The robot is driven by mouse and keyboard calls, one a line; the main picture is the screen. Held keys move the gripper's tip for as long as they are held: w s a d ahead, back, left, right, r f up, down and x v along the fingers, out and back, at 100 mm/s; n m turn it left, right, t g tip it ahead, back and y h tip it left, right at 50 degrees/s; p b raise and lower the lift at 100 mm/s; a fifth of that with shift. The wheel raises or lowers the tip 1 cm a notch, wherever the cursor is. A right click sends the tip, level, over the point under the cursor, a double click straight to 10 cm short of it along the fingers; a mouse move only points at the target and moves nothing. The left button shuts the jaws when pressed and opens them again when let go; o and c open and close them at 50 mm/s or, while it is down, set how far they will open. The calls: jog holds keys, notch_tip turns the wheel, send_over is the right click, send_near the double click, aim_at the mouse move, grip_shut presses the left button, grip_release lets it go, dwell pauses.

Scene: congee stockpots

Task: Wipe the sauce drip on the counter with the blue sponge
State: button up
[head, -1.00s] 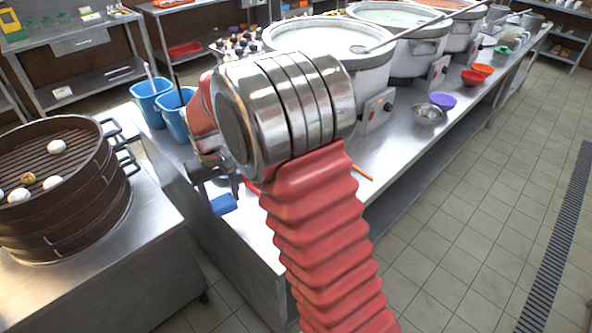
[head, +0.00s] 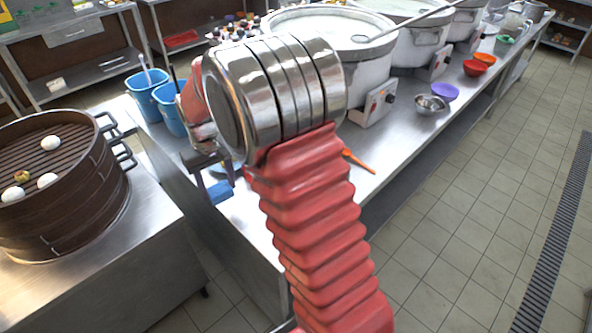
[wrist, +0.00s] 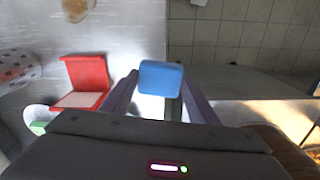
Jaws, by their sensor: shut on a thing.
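The blue sponge (wrist: 161,78) is held between the two fingertips of my gripper (wrist: 160,94) in the wrist view. In the head view the sponge (head: 220,192) shows as a small blue block below my gripper (head: 212,170), by the left edge of the steel counter (head: 240,210). Whether it touches the counter is unclear. A brownish blotch (wrist: 77,8), which looks like the sauce drip, is on the counter at the top edge of the wrist view, apart from the sponge. I cannot make it out in the head view, where my arm covers part of the counter.
Two blue buckets (head: 148,88) stand behind my gripper. White stockpots (head: 345,70) line the counter, with a metal bowl (head: 430,104) and an orange utensil (head: 358,160) in front. A steamer (head: 75,200) is at left. A red open box (wrist: 88,80) lies left in the wrist view.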

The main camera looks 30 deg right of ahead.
jog(key=s+d+n, duration=0.4)
jog(key=d+n, duration=0.5)
jog(key=d, duration=0.1)
jog(key=s+d+r+n, duration=0.1)
jog(key=s+d+n, duration=0.3)
jog(key=d+n, duration=0.6)
jog(key=shift+d+n, duration=0.3)
jog(key=shift+f, duration=0.1)
